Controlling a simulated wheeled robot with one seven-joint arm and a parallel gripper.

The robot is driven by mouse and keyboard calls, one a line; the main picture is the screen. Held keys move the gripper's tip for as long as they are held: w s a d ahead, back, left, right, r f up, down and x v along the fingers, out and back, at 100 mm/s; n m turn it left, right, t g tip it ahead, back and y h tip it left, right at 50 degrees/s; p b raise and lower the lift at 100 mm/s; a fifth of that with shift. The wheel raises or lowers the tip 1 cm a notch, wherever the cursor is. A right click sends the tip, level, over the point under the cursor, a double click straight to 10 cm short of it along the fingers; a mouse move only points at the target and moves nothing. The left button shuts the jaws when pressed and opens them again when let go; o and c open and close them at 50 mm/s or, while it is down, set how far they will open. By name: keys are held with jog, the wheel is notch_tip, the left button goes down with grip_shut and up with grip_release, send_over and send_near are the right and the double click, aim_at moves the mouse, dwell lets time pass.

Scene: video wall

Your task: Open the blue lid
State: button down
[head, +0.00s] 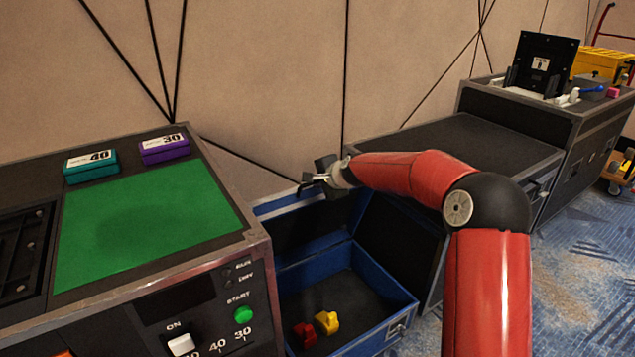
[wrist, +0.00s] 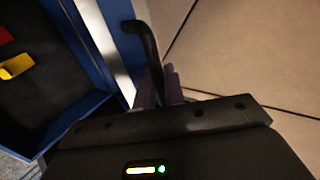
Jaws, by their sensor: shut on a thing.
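The blue-edged case (head: 398,318) stands between the dark consoles, and its inside is in view. The blue lid (head: 275,206) stands raised at the back, with its dark inner side facing out. My gripper (head: 312,181) is at the lid's top edge. In the wrist view my gripper (wrist: 160,92) is shut on a black bent handle (wrist: 146,38) beside the lid's blue and metal edge (wrist: 122,42). The exact grip on the handle is partly hidden by the fingers.
A red block (head: 304,334) and a yellow block (head: 327,322) lie inside the case. The left console (head: 255,255) carries a green panel and two labelled boxes. A dark console (head: 475,145) stands right of the case. The wall (head: 270,80) is close behind.

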jog(key=shift+f, duration=0.15)
jog(key=c, duration=1.6)
grip_release()
